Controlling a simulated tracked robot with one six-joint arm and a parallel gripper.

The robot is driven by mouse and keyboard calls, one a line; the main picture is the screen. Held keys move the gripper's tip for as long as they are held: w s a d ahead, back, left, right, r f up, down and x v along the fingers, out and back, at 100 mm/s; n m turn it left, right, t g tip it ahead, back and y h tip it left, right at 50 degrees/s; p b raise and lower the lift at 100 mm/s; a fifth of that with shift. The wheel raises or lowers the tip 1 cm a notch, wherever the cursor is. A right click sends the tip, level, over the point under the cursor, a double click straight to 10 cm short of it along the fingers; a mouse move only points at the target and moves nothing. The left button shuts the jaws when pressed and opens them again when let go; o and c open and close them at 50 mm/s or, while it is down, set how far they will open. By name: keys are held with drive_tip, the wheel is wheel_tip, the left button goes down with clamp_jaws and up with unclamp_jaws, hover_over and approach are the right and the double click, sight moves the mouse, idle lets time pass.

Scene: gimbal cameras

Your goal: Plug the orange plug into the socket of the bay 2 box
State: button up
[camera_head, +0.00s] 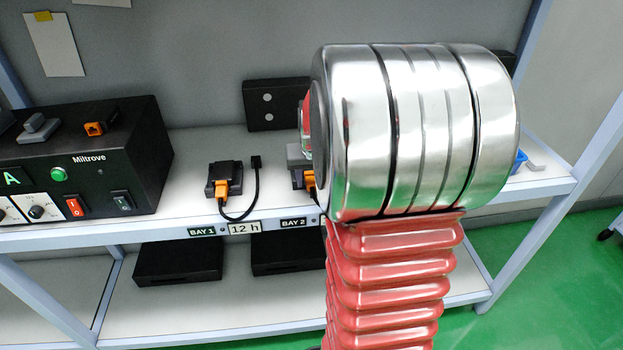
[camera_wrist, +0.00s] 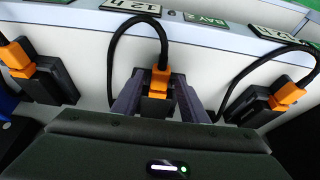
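The orange plug (camera_wrist: 160,83) is in the middle of the wrist view, at the dark bay 2 box (camera_wrist: 177,84), with a black cable looping from it. My gripper (camera_wrist: 161,88) reaches toward it from below in that view. Its two grey fingers stand either side of the plug, spread wider than the plug. Whether the plug is seated in the socket is not clear; the fingers and plug hide it. In the head view the plug (camera_head: 309,180) shows beside my silver wrist, which hides most of the box.
The bay 1 box (camera_head: 225,174), with its own orange plug (camera_head: 221,188) and cable, stands to the left. Another box with an orange plug (camera_wrist: 18,57) is left in the wrist view. A black Miltrove unit (camera_head: 120,130) fills the shelf's left end.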

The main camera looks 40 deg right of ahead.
drive_tip(key=shift+o, duration=0.3)
drive_tip(key=v, duration=1.3)
drive_tip(key=shift+s+r, duration=0.2)
drive_tip(key=shift+r, duration=0.15)
drive_tip(key=shift+c, duration=0.4)
idle(1.9)
